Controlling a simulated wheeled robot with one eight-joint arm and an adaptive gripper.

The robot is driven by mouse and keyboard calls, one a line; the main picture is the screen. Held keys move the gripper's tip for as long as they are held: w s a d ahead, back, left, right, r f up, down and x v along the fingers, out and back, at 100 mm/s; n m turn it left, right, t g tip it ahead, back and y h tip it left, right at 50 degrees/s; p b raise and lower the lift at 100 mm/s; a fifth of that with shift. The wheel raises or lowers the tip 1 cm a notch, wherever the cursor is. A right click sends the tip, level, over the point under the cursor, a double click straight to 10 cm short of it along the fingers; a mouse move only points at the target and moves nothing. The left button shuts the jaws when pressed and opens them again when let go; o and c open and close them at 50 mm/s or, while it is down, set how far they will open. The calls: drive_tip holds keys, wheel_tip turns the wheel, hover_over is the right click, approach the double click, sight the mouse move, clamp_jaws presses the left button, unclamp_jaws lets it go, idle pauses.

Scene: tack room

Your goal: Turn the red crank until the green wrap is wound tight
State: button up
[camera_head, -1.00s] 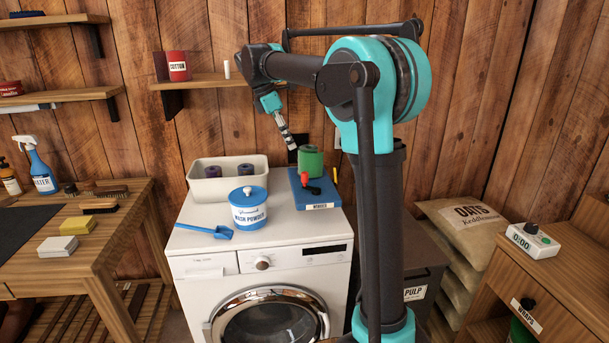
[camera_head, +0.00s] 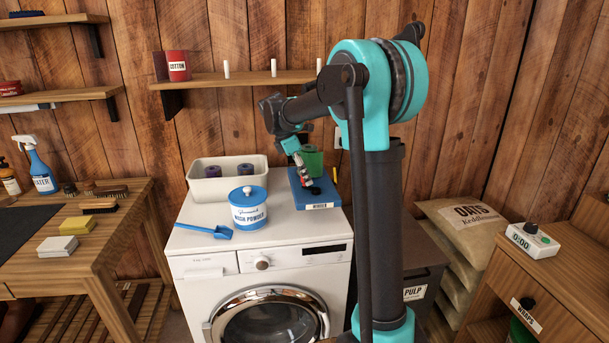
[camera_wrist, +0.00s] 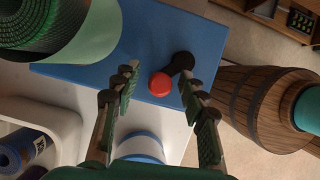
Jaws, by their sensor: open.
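The blue winder base (camera_head: 327,200) stands at the back right of the washing machine top. The green wrap (camera_head: 313,160) is upright on it, partly behind my gripper. In the wrist view the wrap (camera_wrist: 70,40) is a large green roll at the upper left, with a paler end hanging loose from it. The red crank knob (camera_wrist: 160,84) sits on a short black arm (camera_wrist: 180,64). My gripper (camera_wrist: 158,85) is open, with one finger on each side of the knob in that view and a gap visible on both sides.
A shelf (camera_head: 215,80) is on the wall behind. A wooden barrel (camera_wrist: 262,105) shows in the wrist view.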

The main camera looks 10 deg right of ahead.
clamp_jaws()
